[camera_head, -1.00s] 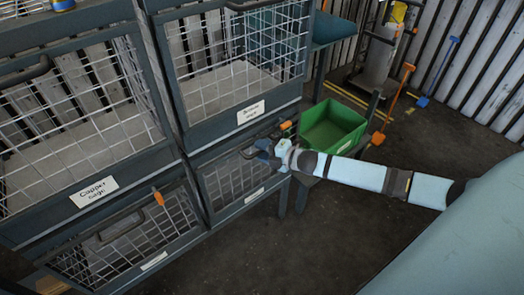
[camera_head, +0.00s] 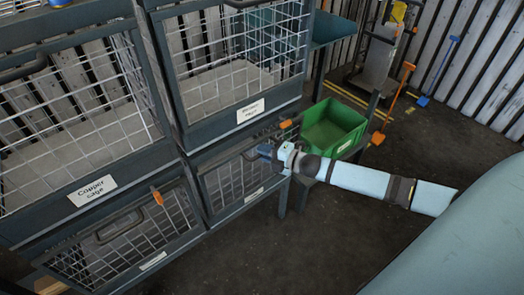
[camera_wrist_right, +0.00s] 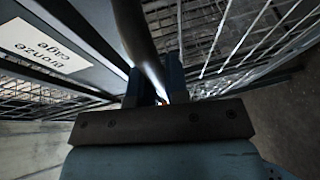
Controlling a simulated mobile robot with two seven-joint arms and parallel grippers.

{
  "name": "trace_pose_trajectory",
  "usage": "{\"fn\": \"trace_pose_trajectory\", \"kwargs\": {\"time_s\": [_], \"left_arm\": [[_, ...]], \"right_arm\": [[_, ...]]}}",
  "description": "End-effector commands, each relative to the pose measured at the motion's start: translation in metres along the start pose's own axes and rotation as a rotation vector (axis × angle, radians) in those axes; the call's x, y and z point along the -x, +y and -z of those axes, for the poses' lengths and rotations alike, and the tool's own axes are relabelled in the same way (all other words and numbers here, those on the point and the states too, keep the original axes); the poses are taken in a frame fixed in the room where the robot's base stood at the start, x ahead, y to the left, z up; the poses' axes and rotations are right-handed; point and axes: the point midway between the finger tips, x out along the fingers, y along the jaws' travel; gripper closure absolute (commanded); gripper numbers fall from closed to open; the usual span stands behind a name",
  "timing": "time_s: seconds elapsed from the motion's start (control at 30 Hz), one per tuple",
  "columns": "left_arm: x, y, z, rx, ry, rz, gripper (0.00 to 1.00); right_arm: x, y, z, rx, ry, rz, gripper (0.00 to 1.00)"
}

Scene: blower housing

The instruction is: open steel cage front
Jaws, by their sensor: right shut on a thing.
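A lower cage front of dark frame and wire mesh (camera_head: 232,184) sits under the cage labelled "Bronze cage" (camera_head: 250,111); its own label (camera_head: 254,193) is too small to read, so I cannot confirm it is the steel one. My right gripper (camera_head: 266,151) is at the top of this front. In the right wrist view, the gripper (camera_wrist_right: 160,92) is shut on a dark rounded bar (camera_wrist_right: 137,35), which looks like the front's handle. The gripper hides most of the handle in the head view. My left gripper is not in view.
A green bin (camera_head: 333,125) stands close behind my right wrist. Orange and blue tools lean at the back. The floor (camera_head: 300,245) in front is clear.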

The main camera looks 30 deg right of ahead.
Motion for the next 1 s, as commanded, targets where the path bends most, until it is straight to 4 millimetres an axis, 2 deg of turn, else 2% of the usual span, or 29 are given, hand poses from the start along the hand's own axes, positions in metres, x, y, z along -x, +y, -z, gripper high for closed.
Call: {"fn": "trace_pose_trajectory", "kwargs": {"time_s": [0.03, 0.37, 0.63, 0.67, 0.7, 0.8, 1.0], "left_arm": [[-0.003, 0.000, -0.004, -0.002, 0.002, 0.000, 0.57], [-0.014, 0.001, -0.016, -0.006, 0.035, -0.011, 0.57], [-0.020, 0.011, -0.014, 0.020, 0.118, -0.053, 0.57], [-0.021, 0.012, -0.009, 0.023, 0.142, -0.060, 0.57], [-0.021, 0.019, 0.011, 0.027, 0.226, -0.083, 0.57], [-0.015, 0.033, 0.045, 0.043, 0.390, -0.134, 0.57], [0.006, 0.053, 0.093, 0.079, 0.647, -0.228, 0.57]], "right_arm": [[0.006, -0.008, 0.003, 0.003, 0.000, -0.016, 1.00], [0.054, -0.041, 0.023, 0.082, -0.003, -0.211, 1.00], [0.100, -0.087, 0.042, 0.175, -0.005, -0.430, 1.00], [0.104, -0.092, 0.043, 0.185, -0.005, -0.454, 1.00], [0.110, -0.099, 0.045, 0.198, -0.004, -0.483, 1.00], [0.121, -0.112, 0.050, 0.225, -0.004, -0.549, 1.00], [0.136, -0.137, 0.056, 0.271, -0.002, -0.653, 1.00]]}}
